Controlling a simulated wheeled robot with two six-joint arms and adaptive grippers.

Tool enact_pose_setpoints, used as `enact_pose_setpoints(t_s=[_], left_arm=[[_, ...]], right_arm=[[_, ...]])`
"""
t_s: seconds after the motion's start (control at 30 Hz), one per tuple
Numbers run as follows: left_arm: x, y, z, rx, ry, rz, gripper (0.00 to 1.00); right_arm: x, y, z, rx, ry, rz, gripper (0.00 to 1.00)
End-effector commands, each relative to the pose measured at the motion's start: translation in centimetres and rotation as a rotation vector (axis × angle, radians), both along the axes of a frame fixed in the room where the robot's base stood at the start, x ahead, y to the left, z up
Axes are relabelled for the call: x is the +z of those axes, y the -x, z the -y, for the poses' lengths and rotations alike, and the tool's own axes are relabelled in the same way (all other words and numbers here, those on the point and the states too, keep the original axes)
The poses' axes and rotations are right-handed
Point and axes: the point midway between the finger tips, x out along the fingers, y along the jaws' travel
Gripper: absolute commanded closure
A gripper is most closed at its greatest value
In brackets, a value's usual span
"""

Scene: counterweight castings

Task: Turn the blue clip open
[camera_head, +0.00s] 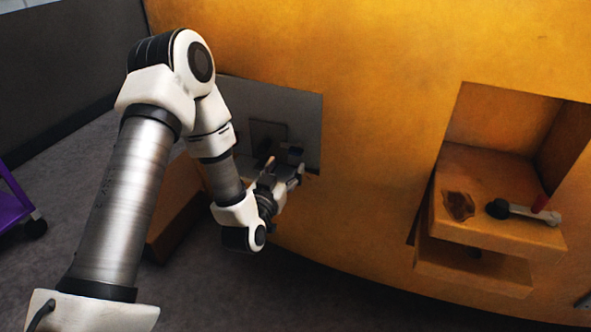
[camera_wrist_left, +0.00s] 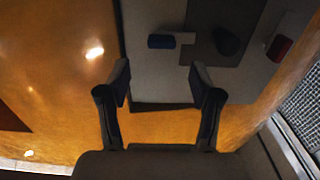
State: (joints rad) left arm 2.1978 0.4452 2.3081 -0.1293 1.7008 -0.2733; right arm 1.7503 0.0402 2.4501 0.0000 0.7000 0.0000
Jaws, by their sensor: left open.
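The blue clip (camera_wrist_left: 162,41) is a small dark blue block on the grey panel, near the top middle of the left wrist view. In the head view it is a small blue spot (camera_head: 295,151) just beyond my left gripper. My left gripper (camera_head: 285,168) is open and empty in front of the panel's lower right part. In the left wrist view its two fingertips (camera_wrist_left: 160,75) stand apart, with the clip ahead, between their lines and apart from them. My right gripper is not in view.
The grey panel (camera_head: 300,115) is set in a large yellow casting (camera_head: 380,60). A dark knob (camera_wrist_left: 227,41) and a red clip (camera_wrist_left: 279,47) sit beside the blue one. A purple cart (camera_head: 12,205) stands far left.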

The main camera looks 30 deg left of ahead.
Motion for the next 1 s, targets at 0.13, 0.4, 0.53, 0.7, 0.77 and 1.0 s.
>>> enact_pose_setpoints(t_s=[0.13, 0.4, 0.53, 0.7, 0.77, 1.0], left_arm=[[0.1, -2.8, -0.6, -0.001, -0.003, 0.002, 0.35], [0.1, -6.4, -1.5, -0.002, 0.0, -0.003, 0.35], [0.1, -6.5, -1.5, -0.002, 0.001, -0.006, 0.35], [0.1, -6.5, -1.5, -0.002, 0.001, -0.006, 0.6], [0.1, -6.5, -1.5, -0.002, 0.001, -0.006, 0.81], [0.1, -6.5, -1.5, -0.002, 0.002, -0.006, 0.95]], right_arm=[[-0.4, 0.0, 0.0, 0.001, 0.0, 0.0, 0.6], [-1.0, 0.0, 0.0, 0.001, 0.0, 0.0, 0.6], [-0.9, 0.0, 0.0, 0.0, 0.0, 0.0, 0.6], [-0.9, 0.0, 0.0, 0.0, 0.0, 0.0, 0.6], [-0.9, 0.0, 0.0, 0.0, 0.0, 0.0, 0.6], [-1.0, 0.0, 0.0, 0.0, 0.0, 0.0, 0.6]])
